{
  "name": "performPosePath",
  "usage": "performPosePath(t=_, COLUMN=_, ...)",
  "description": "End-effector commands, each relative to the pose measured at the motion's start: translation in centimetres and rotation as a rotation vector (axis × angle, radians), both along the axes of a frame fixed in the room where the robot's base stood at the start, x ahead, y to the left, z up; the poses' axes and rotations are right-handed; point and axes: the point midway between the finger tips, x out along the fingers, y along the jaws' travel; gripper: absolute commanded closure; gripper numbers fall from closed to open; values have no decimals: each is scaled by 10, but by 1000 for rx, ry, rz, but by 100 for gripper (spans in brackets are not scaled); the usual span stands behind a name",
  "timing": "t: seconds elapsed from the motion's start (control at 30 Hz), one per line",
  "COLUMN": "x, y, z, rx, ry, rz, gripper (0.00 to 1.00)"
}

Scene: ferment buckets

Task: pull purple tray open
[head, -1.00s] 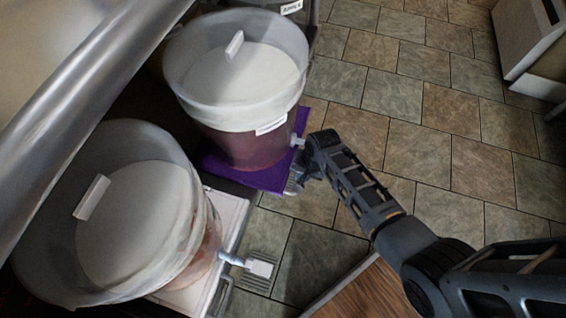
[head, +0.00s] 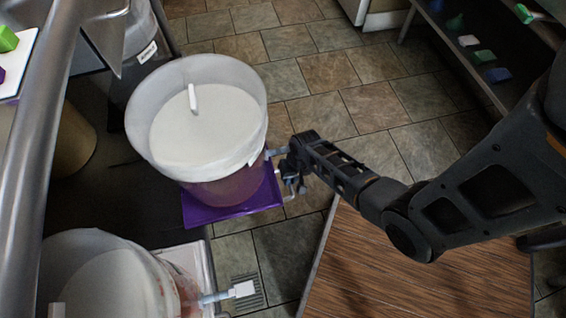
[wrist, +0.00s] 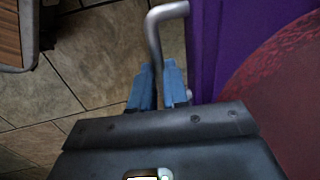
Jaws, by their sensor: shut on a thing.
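The purple tray (head: 222,210) sticks out from under the counter with a translucent bucket (head: 230,190) of dark red liquid standing on it. The bucket has a white lid set inside its rim and a spigot (head: 277,152) on its right side. My gripper (head: 292,182) is at the tray's front edge. In the wrist view, the tray (wrist: 207,50) is at the right, with its metal bar handle (wrist: 155,35) in front. My gripper's blue fingers (wrist: 158,82) are shut around the handle. The handle's lower end is partly hidden by the fingers.
A second bucket (head: 95,265) on a white tray (head: 203,262) stands nearer, its spigot (head: 232,292) pointing right. A wooden surface (head: 420,262) lies below my arm. A shelf with coloured blocks (head: 480,55) stands at the far right. Tiled floor (head: 345,85) is open beyond.

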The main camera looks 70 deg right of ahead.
Motion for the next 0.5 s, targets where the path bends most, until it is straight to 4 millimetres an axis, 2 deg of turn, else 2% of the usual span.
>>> performPosePath(t=0.37, x=-2, y=-1, z=-1, rx=0, ry=2, rz=0, gripper=100)
performPosePath(t=0.4, x=-2, y=-1, z=-1, rx=0, ry=2, rz=0, gripper=82)
performPosePath(t=0.5, x=-2, y=-1, z=-1, rx=-1, ry=1, rz=0, gripper=72)
